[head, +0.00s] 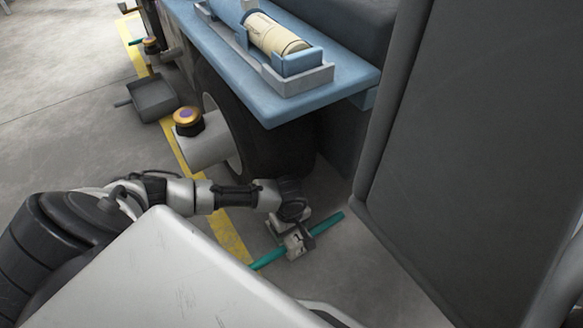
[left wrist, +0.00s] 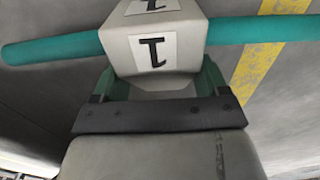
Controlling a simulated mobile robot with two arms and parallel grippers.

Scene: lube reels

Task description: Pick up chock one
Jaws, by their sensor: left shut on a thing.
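Chock one is a pale grey block with a white label reading "1" and a teal bar through it. In the left wrist view the chock (left wrist: 185,50) fills the top middle, between the fingers of my left gripper (left wrist: 155,85). The chock (head: 296,243) also shows in the head view, low by the floor beside the big dark wheel, with its teal bar (head: 328,222) sticking out on both sides. My left gripper (head: 290,232) is shut on it from above. I cannot tell if the chock touches the floor. My right gripper is not in view.
A dark tyre (head: 270,140) with a white hub stands under a blue shelf (head: 340,75) that holds a cream cylinder (head: 275,35) in a grey cradle. A tall grey panel (head: 450,130) is at the right. A dark grey tray (head: 153,97) lies on the floor by a yellow line (head: 232,238).

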